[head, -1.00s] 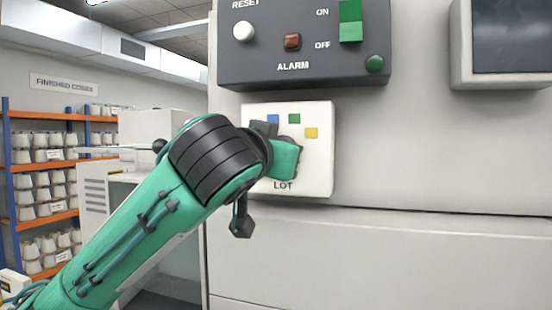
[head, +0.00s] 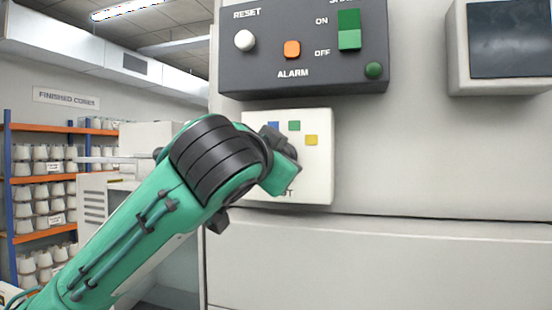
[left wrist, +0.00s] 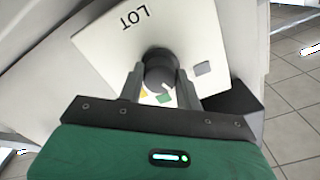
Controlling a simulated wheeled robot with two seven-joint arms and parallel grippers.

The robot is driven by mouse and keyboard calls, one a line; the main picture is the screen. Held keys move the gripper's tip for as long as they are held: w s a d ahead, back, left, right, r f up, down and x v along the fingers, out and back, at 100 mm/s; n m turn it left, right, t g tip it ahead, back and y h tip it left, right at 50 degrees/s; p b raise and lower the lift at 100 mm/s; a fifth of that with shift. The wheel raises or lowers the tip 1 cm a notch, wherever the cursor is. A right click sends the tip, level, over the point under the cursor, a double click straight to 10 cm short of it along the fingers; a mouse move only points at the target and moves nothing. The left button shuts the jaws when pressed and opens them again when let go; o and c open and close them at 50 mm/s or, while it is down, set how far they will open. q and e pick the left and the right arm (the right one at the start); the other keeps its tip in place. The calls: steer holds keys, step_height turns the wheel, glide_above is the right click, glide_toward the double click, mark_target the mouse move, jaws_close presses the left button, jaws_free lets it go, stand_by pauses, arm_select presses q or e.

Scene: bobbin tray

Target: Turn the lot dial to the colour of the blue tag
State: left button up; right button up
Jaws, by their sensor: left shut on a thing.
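The lot dial (left wrist: 160,72) is a dark round knob on a white panel (head: 318,170) marked LOT. My left gripper (left wrist: 160,85) has its two fingers on either side of the dial and is shut on it. In the head view my left gripper (head: 284,152) covers the dial and part of the lettering. Blue (head: 273,126), green (head: 294,126) and yellow (head: 311,140) squares show on the panel. The left wrist view shows the panel upside down, with a grey square (left wrist: 202,68) at right. The dial's pointer setting is unclear. No blue tag is in view. My right gripper is not in view.
Above the panel is a dark control box (head: 235,75) with a white reset button (head: 245,40), an orange alarm light (head: 292,49) and a green switch (head: 349,30). A dark screen (head: 510,40) is at upper right. Shelves of cones (head: 45,182) stand at far left.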

arm_select(q)
steer(key=o, duration=1)
steer(key=b+v, duration=0.7)
steer(key=v, duration=0.7)
steer(key=shift+w, duration=0.1)
